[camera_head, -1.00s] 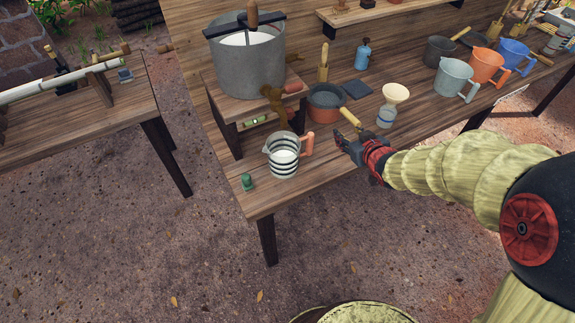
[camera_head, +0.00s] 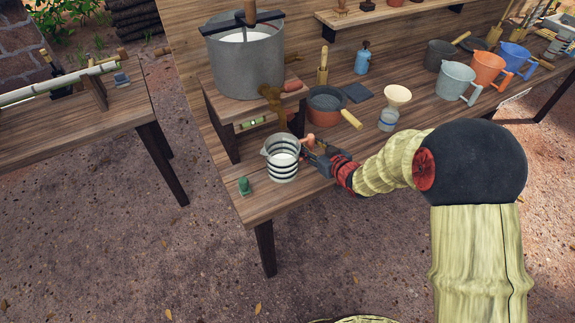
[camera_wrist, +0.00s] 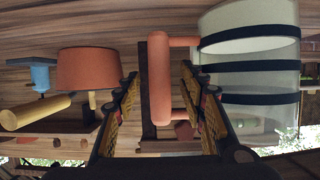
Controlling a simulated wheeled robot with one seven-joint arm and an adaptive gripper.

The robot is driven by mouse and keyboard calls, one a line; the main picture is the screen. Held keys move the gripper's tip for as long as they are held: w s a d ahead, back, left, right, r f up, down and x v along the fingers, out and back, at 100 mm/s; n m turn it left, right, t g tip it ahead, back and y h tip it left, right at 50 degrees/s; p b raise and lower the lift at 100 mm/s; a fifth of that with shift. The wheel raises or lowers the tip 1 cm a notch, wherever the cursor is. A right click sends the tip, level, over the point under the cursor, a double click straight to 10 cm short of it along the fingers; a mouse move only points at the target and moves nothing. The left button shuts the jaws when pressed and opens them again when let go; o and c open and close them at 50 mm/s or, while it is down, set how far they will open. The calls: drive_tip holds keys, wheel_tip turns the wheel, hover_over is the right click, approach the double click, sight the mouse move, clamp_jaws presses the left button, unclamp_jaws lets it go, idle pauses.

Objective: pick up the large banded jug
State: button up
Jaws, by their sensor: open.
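The large banded jug (camera_head: 282,160) stands upright near the left end of the long bench, pale with dark bands and white contents. In the wrist view the jug (camera_wrist: 248,75) fills the right side, and its orange handle (camera_wrist: 160,80) lies between my two fingers. My gripper (camera_head: 309,157) is at the jug's right side, around the handle. In the wrist view my gripper (camera_wrist: 160,95) is open, with a gap between the handle and the left finger. The right finger is between the handle and the jug's body. Contact with the handle cannot be told.
An orange-and-grey pot (camera_head: 325,105) with a wooden handle stands just behind my gripper. A grey vat (camera_head: 246,65) sits on a wooden stand behind the jug. A small green object (camera_head: 244,186) is left of the jug. A funnel bottle (camera_head: 390,115) stands to the right.

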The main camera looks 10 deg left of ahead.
drive_tip(key=shift+w+a, duration=0.15)
drive_tip(key=shift+w, duration=0.05)
drive_tip(key=shift+c, duration=0.8)
clamp_jaws()
